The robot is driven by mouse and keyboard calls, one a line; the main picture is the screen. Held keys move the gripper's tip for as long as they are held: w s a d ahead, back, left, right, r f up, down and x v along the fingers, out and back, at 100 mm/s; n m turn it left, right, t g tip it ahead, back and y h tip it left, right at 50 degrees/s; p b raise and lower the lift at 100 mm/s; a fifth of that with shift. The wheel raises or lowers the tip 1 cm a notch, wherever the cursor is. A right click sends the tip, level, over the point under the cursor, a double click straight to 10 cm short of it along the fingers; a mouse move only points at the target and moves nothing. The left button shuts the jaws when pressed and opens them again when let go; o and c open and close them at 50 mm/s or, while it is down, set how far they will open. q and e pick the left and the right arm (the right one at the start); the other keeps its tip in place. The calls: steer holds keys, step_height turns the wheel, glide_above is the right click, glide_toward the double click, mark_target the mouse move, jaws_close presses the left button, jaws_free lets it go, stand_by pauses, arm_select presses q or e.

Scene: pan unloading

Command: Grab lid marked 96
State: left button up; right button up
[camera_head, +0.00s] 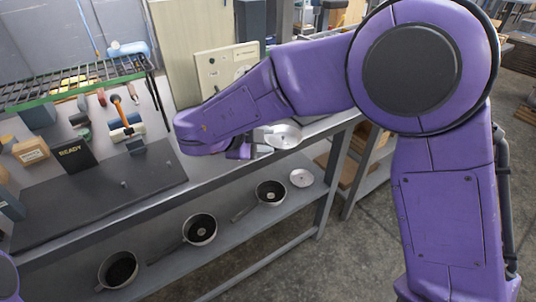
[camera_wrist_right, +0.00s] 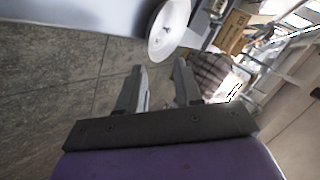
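A pale round lid (camera_head: 284,136) shows beside the right end of the upper worktop, just past my right gripper (camera_head: 260,146). A second pale lid (camera_head: 301,178) lies on the lower shelf, right of the pans. No number can be read on either lid. In the right wrist view, a white lid (camera_wrist_right: 168,28) with a small knob lies beyond the fingertips, apart from them. My right gripper (camera_wrist_right: 160,68) is open there, with nothing between its fingers. My forearm hides part of the worktop. My left gripper is out of view.
Three dark pans (camera_head: 200,229) stand in a row on the lower shelf (camera_head: 245,240). The worktop holds a dark mat (camera_head: 100,195), a black box marked READY (camera_head: 76,155), and several tools and boxes. A wire rack (camera_head: 75,85) stands behind. Open floor (camera_head: 345,240) lies right.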

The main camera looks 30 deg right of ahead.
mark_target(283, 147)
steer(key=s+a+r+n, duration=0.1)
steer(key=a+r+n, duration=0.1)
steer(key=a, duration=0.2)
steer(key=shift+n+g, duration=0.4)
steer(key=x, duration=1.1)
steer(key=shift+s+p, duration=0.2)
steer(key=shift+p, duration=0.2)
jaws_close()
